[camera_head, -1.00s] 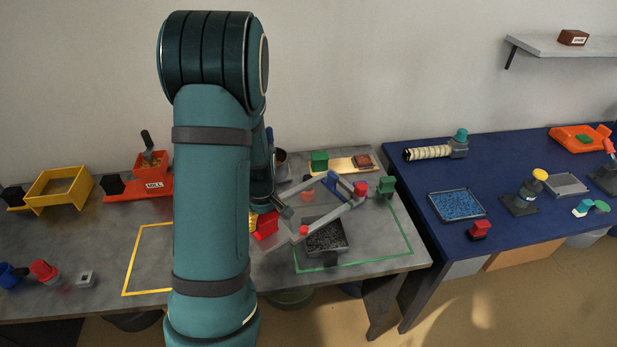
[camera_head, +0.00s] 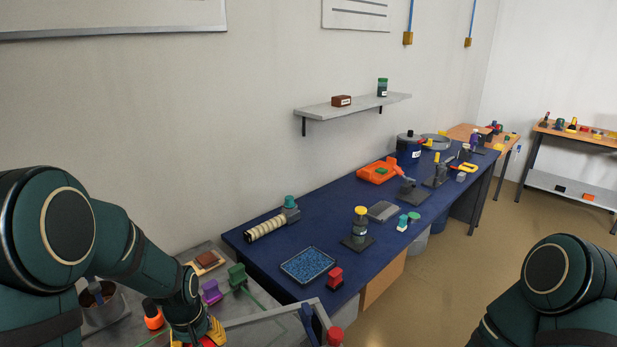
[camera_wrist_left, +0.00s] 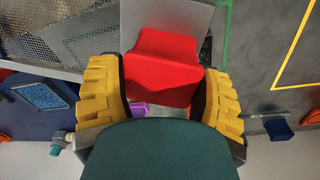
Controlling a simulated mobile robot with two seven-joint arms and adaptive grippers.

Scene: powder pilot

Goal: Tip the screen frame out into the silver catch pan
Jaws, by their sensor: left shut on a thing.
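My left gripper (camera_head: 207,337) is at the bottom edge of the head view. In the left wrist view its yellow fingers (camera_wrist_left: 163,95) are shut on a red handle (camera_wrist_left: 165,68). The screen frame (camera_head: 262,324) is a pale rectangular frame beside that gripper, cut off by the bottom edge. Its mesh (camera_wrist_left: 80,30) shows at the upper left of the left wrist view. Whether it is tilted is hard to tell. I cannot make out the silver catch pan with certainty now. My right arm enters at the lower right of the head view; its gripper is out of view.
A blue table (camera_head: 335,235) bears a tray of blue granules (camera_head: 308,266), a red-topped block (camera_head: 335,277), a yellow-capped bottle (camera_head: 360,225) and a grey plate (camera_head: 383,211). Purple (camera_head: 211,292) and green (camera_head: 237,277) blocks stand close to the screen frame. A shelf (camera_head: 353,107) hangs above.

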